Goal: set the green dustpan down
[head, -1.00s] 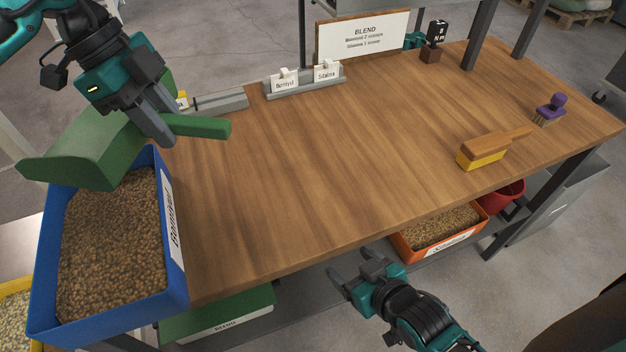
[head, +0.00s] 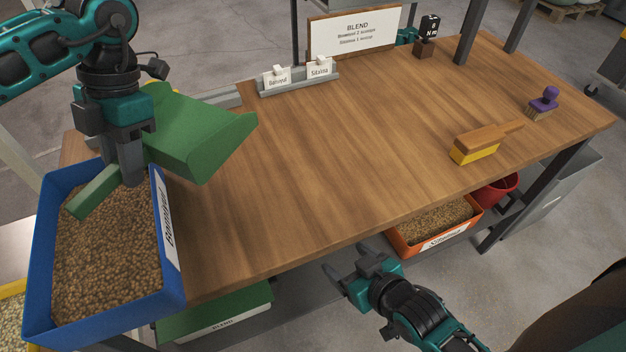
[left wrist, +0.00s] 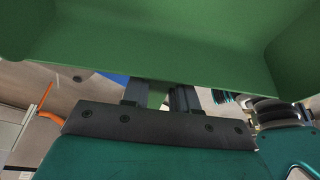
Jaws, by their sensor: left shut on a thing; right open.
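The green dustpan (head: 200,134) is in the air above the table's left end, its pan toward the right and its handle (head: 95,192) over the blue bin. My left gripper (head: 131,178) points down and is shut on the dustpan's handle near the pan. In the left wrist view the dustpan (left wrist: 160,50) fills the top of the picture, and the gripper's fingers (left wrist: 160,95) show below it. My right gripper (head: 350,270) is open and empty, off the table's front edge.
The blue bin (head: 176,262) of brown pellets stands at the table's left end. The wooden tabletop (head: 330,150) is clear in the middle. A grey card tray (head: 298,84) and BLEND sign (head: 355,34) stand behind.

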